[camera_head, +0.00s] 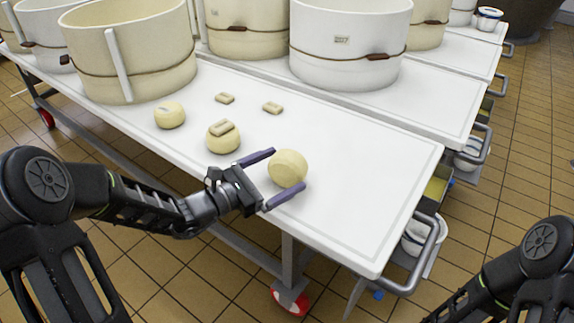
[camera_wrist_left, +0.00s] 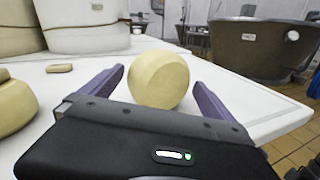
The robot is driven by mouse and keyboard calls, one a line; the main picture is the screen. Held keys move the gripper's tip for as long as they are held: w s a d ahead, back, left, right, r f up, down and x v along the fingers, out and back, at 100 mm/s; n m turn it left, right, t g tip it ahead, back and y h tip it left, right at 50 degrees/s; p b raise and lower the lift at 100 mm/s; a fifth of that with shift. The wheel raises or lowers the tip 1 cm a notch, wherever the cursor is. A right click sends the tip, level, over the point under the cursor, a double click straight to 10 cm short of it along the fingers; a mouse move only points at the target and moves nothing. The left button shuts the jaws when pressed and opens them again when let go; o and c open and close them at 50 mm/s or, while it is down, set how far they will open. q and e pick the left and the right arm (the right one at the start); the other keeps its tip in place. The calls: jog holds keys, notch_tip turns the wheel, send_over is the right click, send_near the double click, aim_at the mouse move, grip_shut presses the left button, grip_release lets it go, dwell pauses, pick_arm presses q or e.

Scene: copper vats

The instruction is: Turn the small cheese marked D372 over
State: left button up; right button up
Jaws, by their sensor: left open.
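A small pale-yellow cheese (camera_head: 288,168) sits near the front edge of the white table, tilted or on its side; no marking is readable on it. My left gripper (camera_head: 272,178) is open with its purple fingers on either side of this cheese. In the left wrist view the cheese (camera_wrist_left: 159,80) stands between the spread fingers, with gaps showing at both sides. Another small cheese (camera_head: 222,143) with a tan block on top and a third small cheese (camera_head: 170,115) stand to the left. My right arm shows at the lower right, its gripper out of frame.
The white table (camera_head: 350,205) is clear to the right of the cheese. Two loose tan blocks (camera_head: 272,108) (camera_head: 225,98) lie behind it. Large cream and white moulds (camera_head: 348,45) stand along the back. A metal rail (camera_head: 415,265) juts from the table's right end.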

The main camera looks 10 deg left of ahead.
aim_at(277, 173)
pick_arm(q)
jog(key=p+v, duration=0.1)
jog(key=v, duration=0.4)
jog(key=shift+s, duration=0.1)
jog(key=shift+a, duration=0.1)
